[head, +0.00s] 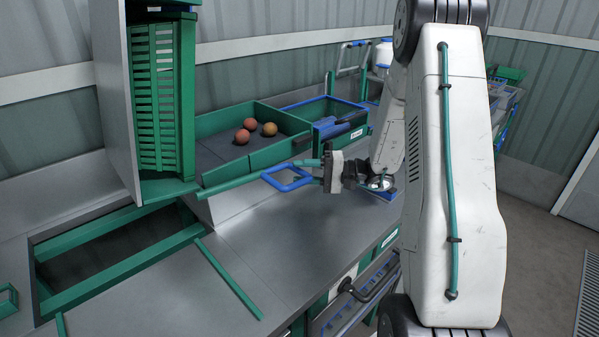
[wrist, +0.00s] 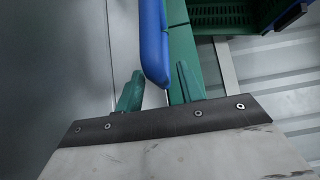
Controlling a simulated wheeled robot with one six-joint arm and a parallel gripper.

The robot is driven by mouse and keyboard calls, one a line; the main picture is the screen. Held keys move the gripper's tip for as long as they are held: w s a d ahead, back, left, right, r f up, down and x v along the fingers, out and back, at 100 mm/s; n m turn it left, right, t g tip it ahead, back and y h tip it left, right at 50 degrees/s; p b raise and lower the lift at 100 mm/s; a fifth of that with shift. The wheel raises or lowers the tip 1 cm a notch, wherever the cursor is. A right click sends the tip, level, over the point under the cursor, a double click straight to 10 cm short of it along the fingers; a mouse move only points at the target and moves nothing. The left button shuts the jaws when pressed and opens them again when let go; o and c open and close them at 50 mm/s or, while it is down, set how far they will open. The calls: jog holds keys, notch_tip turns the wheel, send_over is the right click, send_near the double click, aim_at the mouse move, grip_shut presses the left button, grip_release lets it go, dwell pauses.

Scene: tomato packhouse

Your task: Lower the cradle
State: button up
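The cradle (head: 183,95) stands upright at the left of the head view, a green frame beside a tall grey panel, with a green slatted crate (head: 155,90) in it. A green lever (head: 232,184) runs out from its foot to a blue loop handle (head: 275,182). My gripper (head: 308,172) points left at the handle's right end. In the wrist view, the blue handle (wrist: 153,45) comes down between the two green fingertips (wrist: 159,88). The fingers are spread with gaps beside the handle, so the gripper looks open and not closed on it.
A green tray (head: 275,154) with three orange-red tomatoes (head: 250,124) sits behind the handle. A blue-rimmed green bin (head: 318,98) is beside it. A rectangular opening with green rails (head: 130,267) lies in the bench at left.

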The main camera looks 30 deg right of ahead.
jog(key=shift+w+a, duration=0.3)
jog(key=shift+a, duration=0.15)
jog(key=shift+c, duration=0.4)
grip_shut()
jog(key=shift+r, duration=0.1)
